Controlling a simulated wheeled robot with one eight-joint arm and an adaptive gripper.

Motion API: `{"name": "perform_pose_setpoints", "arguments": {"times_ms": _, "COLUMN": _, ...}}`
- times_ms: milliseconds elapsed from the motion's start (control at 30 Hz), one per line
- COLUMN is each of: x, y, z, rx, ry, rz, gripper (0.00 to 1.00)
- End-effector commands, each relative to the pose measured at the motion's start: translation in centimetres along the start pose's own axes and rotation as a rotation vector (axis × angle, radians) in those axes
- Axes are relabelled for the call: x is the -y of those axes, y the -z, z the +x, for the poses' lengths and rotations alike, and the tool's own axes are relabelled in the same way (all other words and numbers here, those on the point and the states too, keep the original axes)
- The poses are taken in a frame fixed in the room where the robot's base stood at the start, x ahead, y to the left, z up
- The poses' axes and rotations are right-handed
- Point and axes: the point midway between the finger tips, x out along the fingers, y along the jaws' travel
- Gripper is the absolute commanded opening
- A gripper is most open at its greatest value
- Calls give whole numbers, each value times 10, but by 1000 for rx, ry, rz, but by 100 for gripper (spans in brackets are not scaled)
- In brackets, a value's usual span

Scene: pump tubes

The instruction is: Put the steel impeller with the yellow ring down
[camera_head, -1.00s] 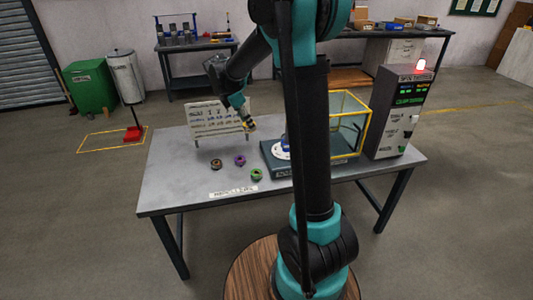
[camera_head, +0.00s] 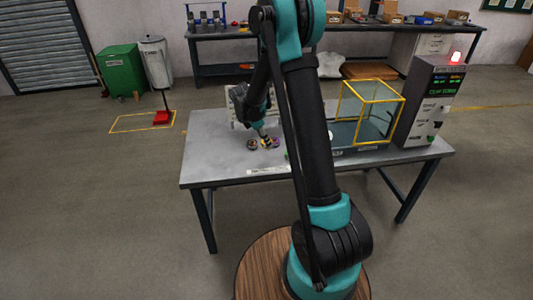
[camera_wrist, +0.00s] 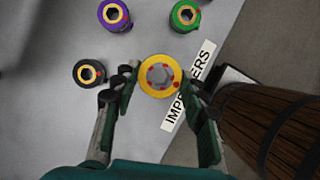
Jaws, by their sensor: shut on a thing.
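The steel impeller with the yellow ring (camera_wrist: 160,75) is between the two fingers of my gripper (camera_wrist: 161,84) in the wrist view, its ring and grey hub facing the camera. My gripper is shut on it. In the head view my gripper (camera_head: 262,136) is low over the grey table (camera_head: 215,165), and the held impeller shows as a small yellow patch (camera_head: 265,143) under it. I cannot tell whether it touches the table.
A black impeller with an orange ring (camera_wrist: 88,73) stands left of my gripper, and a purple one (camera_wrist: 113,15) and a green one (camera_wrist: 186,14) stand beyond. A white label strip (camera_wrist: 188,85) lies beside the held impeller. A yellow-framed case (camera_head: 372,110) is at right.

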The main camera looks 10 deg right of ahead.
Motion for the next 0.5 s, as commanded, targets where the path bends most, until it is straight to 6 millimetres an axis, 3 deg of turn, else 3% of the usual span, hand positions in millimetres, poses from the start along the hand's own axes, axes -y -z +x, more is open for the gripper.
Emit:
{"name": "perform_pose_setpoints", "arguments": {"times_ms": 133, "x": 0, "y": 11, "z": 26, "rx": 0, "ry": 0, "rz": 0, "gripper": 1}}
{"name": "perform_pose_setpoints", "arguments": {"times_ms": 500, "x": 0, "y": 23, "z": 55, "rx": 0, "ry": 0, "rz": 0, "gripper": 1}}
